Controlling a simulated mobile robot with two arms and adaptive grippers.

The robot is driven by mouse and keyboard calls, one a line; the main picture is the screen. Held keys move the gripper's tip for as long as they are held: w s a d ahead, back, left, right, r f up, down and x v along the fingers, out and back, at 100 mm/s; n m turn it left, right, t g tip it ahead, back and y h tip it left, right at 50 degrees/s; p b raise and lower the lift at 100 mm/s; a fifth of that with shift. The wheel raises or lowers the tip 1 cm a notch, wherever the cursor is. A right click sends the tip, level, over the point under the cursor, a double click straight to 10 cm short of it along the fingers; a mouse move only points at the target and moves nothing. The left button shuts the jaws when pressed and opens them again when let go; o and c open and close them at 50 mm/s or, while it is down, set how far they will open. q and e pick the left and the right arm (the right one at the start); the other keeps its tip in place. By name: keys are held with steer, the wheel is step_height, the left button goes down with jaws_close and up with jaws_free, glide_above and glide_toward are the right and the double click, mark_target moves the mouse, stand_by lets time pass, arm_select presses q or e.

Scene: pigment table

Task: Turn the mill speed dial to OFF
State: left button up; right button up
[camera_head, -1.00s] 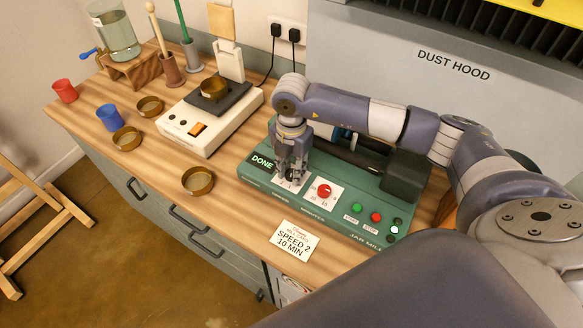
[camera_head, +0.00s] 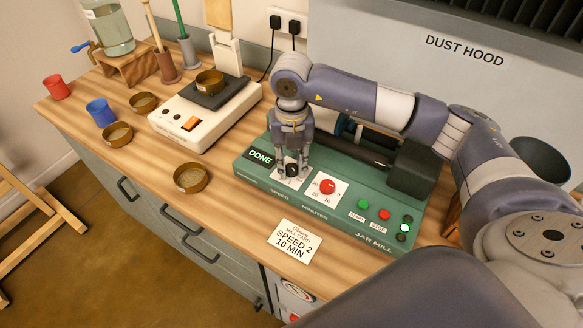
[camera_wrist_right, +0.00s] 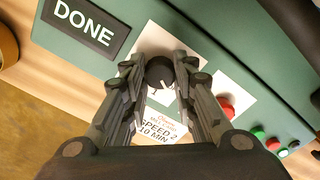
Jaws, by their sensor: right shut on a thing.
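The green jar mill (camera_head: 330,215) stands on the wooden bench, with a DONE display (camera_head: 261,157) at its left end. The black speed dial (camera_head: 292,170) sits on a white plate beside that display; it also shows in the right wrist view (camera_wrist_right: 159,72). My right gripper (camera_head: 291,172) points down over the dial, its fingers shut on the dial's sides. In the wrist view the fingers (camera_wrist_right: 160,82) flank the dial, and a pale mark shows on its face. The setting it points to cannot be read. My left gripper is not in view.
A red minutes dial (camera_head: 327,186) and green and red buttons (camera_head: 383,214) lie right of the speed dial. A mill card (camera_head: 295,241) reading SPEED 2, 10 MIN lies in front. A white scale (camera_head: 205,118) and brass bowls (camera_head: 190,178) stand left.

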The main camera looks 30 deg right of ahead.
mark_target(292, 167)
steer(key=shift+n+b, duration=0.45)
steer(key=shift+n, duration=0.25)
steer(key=shift+r, duration=0.1)
steer(key=o, duration=1.1)
step_height(292, 167, up, 12)
steer(key=shift+f, duration=0.1)
